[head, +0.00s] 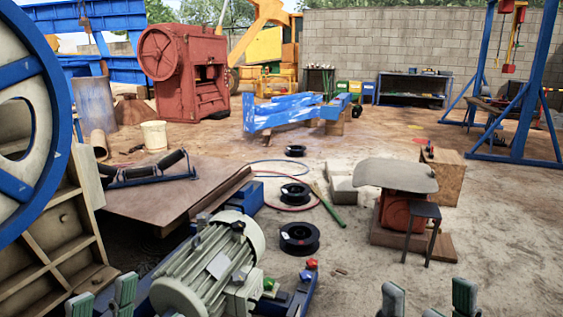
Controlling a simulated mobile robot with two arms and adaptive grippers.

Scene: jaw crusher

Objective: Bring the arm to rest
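My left gripper (103,298) shows at the bottom left edge of the head view. Its two grey-green fingertips stand apart with nothing between them. It is left of the grey electric motor (215,265) and in front of the large wheel's wooden frame. My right gripper (429,299) shows at the bottom right edge. Its fingertips stand wide apart, with only bare ground seen between them. Both arms behind the fingers are cut off by the picture's lower edge.
A large blue-rimmed wheel (55,110) fills the left side. Cable reels (299,238) lie mid-ground. A red crusher (185,70) stands behind. Sandy ground ahead of the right gripper is clear.

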